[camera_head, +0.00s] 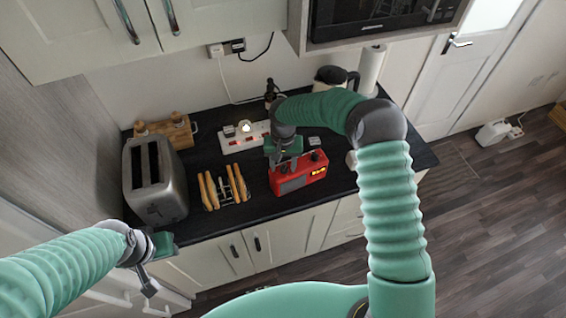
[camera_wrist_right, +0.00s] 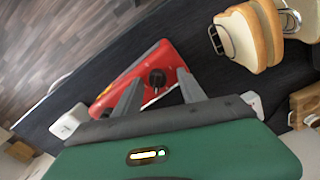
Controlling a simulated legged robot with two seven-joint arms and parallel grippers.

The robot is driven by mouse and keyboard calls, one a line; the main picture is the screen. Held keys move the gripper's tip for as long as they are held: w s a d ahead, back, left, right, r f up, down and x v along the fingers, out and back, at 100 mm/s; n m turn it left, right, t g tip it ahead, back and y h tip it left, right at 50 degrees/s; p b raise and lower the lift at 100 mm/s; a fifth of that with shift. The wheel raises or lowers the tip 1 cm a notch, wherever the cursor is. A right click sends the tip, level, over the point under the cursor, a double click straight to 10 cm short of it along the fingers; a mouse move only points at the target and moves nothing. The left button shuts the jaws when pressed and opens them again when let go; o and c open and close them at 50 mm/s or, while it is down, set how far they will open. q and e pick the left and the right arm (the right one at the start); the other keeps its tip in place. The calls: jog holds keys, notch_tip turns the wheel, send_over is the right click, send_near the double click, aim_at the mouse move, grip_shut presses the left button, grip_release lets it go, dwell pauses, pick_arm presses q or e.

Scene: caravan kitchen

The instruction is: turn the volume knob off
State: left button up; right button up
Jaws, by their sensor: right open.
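A red radio (camera_head: 312,178) stands on the dark counter near its front edge, with a grey front panel and a small lit display. In the right wrist view the radio (camera_wrist_right: 113,92) shows a black round knob (camera_wrist_right: 156,78) on top. My right gripper (camera_head: 284,163) is over the radio's left part. In the wrist view my right gripper (camera_wrist_right: 160,92) is open, with the knob appearing between its two fingertips; I cannot tell whether they touch it. My left gripper (camera_head: 149,282) is low at the left, in front of the cabinets, away from the radio; its jaw opening is unclear.
Left of the radio is a toast rack (camera_head: 224,188) with bread, then a steel toaster (camera_head: 154,181). A white power strip (camera_head: 240,140) lies behind. A paper towel roll (camera_head: 371,69) stands at the back right. Dark counter (camera_head: 215,225) shows bare at the front.

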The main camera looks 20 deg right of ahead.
jog(key=shift+s+d, duration=0.1)
jog(key=shift+d, duration=0.05)
jog(key=shift+d+r, duration=0.1)
jog(key=c, duration=0.5)
grip_shut()
jog(key=shift+n, duration=0.4)
jog(key=n, duration=0.2)
jog(key=shift+n+b, duration=0.35)
jog(key=shift+n, duration=0.05)
jog(key=n, duration=0.5)
jog(key=shift+n, duration=0.4)
